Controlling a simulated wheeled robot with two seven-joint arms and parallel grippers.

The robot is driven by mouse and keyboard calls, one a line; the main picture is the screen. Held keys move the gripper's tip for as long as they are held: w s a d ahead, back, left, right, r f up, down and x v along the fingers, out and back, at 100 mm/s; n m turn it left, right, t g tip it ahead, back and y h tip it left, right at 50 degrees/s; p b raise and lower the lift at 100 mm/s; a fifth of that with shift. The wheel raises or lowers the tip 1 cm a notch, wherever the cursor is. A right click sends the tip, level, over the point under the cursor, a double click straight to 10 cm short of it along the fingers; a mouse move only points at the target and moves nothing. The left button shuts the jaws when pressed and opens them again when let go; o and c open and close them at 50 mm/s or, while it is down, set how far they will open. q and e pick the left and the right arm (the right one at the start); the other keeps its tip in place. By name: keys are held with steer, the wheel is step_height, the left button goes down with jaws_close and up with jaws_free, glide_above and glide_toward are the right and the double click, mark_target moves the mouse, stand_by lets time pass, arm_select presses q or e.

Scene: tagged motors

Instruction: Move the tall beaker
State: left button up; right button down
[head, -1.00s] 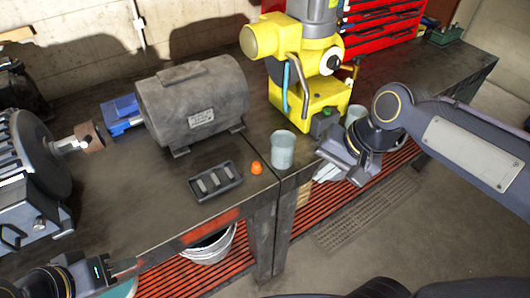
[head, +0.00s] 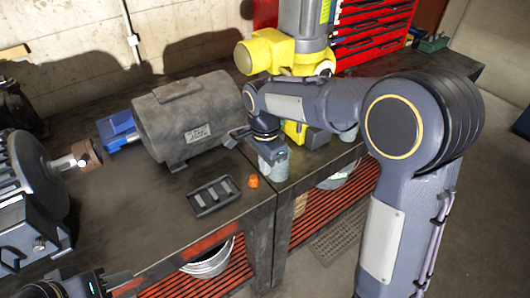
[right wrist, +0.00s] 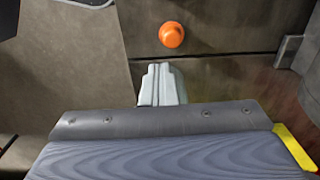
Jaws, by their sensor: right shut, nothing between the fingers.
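A second beaker (head: 349,133) stands further right, partly covered by my right arm. In the right wrist view, the pale fingers (right wrist: 161,85) are together; no beaker can be made out there. My left gripper (head: 117,280) is at the lower left; its jaws are unclear.
A yellow machine (head: 270,56) and red drawers (head: 375,35) are at the back. The orange cap also shows in the right wrist view (right wrist: 171,34).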

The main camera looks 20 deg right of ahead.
steer(key=shift+f, duration=1.4)
steer(key=shift+d, duration=0.1)
steer(key=d, duration=0.1)
steer(key=w+d, duration=0.1)
steer(key=d, duration=0.1)
steer(key=shift+w+p, duration=0.1)
steer(key=shift+p, duration=0.2)
